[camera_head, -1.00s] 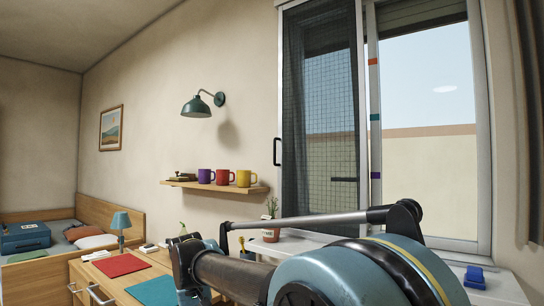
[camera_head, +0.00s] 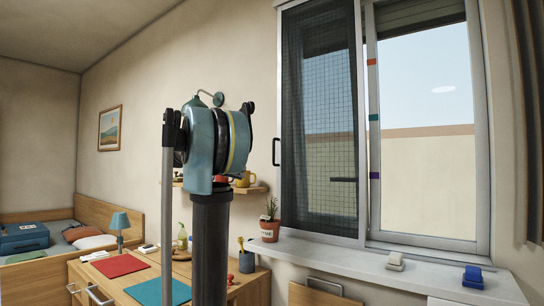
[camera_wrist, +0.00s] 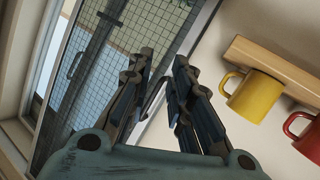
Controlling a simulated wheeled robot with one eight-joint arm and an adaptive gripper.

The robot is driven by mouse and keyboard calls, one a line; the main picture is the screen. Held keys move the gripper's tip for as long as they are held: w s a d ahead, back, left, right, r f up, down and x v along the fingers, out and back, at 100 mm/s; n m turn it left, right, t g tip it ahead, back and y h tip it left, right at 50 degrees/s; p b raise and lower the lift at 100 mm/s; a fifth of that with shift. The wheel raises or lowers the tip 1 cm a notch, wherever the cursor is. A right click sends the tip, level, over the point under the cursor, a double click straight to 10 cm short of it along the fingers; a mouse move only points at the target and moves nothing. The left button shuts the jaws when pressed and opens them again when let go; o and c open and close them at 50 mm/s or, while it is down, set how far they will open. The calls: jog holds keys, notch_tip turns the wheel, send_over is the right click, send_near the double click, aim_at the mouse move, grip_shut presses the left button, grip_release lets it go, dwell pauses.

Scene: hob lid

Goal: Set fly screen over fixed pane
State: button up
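The fly screen (camera_head: 318,120) is a dark mesh panel in a pale frame, standing over the left half of the window in the camera_head view. A dark handle (camera_head: 276,152) sits at its left edge. The right pane (camera_head: 420,130) is bare; its left upright (camera_head: 373,150) carries orange, teal and purple marks. In the camera_wrist view the screen (camera_wrist: 150,30) lies tilted behind my gripper (camera_wrist: 162,60), whose fingers are apart and empty. The gripper does not touch the screen, as far as shown. In the camera_head view my gripper is not distinguishable.
A shelf (camera_wrist: 275,62) with a yellow mug (camera_wrist: 256,95) and a red mug (camera_wrist: 308,135) is close on the right of the wrist view. On the sill (camera_head: 340,255) stand a potted plant (camera_head: 270,229), a pale object (camera_head: 395,261) and a blue one (camera_head: 473,277).

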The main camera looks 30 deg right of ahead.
jog(key=w+d+r+m+g+h, duration=0.1)
jog(key=w+d+r+m+h, duration=0.2)
jog(key=w+r, duration=0.45)
jog(key=m, duration=0.1)
send_near(274, 162)
jog(key=d+r, duration=0.1)
jog(key=d, duration=0.2)
jog(key=d+r, duration=0.2)
jog(key=d, duration=0.1)
jog(key=d+r, duration=0.1)
jog(key=d, duration=0.3)
jog(key=shift+s+d+r, duration=0.1)
jog(key=shift+s+r, duration=0.15)
jog(key=shift+s, duration=0.15)
jog(key=shift+c, duration=0.5)
grip_shut()
